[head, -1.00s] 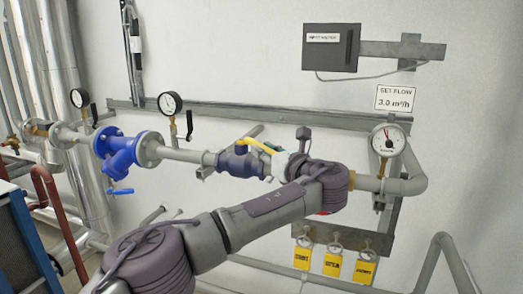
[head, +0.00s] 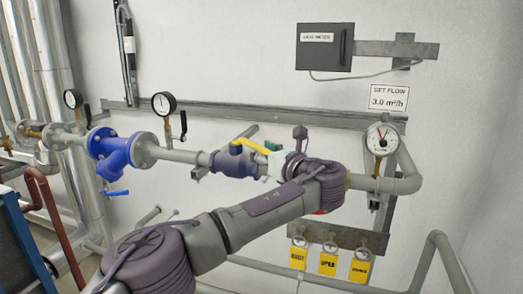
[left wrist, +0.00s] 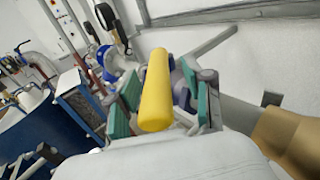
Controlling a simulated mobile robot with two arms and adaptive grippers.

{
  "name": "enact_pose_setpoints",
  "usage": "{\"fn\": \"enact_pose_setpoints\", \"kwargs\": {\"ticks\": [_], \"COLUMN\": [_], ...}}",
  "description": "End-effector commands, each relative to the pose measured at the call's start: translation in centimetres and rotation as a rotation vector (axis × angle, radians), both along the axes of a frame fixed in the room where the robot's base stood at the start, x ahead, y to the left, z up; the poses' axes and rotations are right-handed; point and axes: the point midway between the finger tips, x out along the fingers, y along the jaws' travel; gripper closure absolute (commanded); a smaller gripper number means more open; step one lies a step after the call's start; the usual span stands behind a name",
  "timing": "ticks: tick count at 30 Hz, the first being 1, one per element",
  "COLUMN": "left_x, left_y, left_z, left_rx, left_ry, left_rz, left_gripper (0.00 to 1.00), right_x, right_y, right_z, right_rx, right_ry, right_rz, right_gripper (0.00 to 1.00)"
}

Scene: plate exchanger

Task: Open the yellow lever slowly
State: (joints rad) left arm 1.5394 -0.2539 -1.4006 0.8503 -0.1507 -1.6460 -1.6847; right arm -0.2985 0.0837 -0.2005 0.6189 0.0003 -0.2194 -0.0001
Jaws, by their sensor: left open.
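The yellow lever (head: 250,145) sits on top of the dark blue valve (head: 236,161) in the horizontal pipe. It slants slightly down to the right, towards my left gripper (head: 276,163), which is largely hidden behind my arm in the head view. In the left wrist view the yellow lever (left wrist: 156,88) points at the camera and lies between the green-padded fingers of my left gripper (left wrist: 163,104). The fingers are open, one on each side of the lever. I cannot tell whether either pad touches it. My right gripper is not in view.
A round gauge (head: 382,139) is on the pipe at the right, below the "SET FLOW 3.0 m³/h" sign (head: 388,97). Yellow tags (head: 328,264) hang from a bracket below. A blue strainer (head: 117,150) and another gauge (head: 163,104) are to the left.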

Motion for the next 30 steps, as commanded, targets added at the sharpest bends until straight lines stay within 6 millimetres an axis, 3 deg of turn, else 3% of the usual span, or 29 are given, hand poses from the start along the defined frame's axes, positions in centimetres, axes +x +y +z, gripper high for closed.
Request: {"fn": "enact_pose_setpoints", "kwargs": {"ticks": [5, 18, 30], "left_x": [-1.7, -8.9, -10.1], "left_y": [-1.2, -5.8, -6.4], "left_z": [-0.1, 0.0, 0.0], "left_rx": [-0.001, 0.000, 0.001], "left_ry": [0.002, 0.000, 0.000], "left_rz": [-0.005, -0.005, -0.002], "left_gripper": [0.49, 0.49, 0.49], "right_x": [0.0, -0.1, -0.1], "right_y": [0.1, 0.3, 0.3], "right_z": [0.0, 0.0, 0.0], "right_rx": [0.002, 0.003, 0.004], "right_ry": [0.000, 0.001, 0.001], "right_rz": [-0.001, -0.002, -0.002], "right_gripper": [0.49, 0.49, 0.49]}}
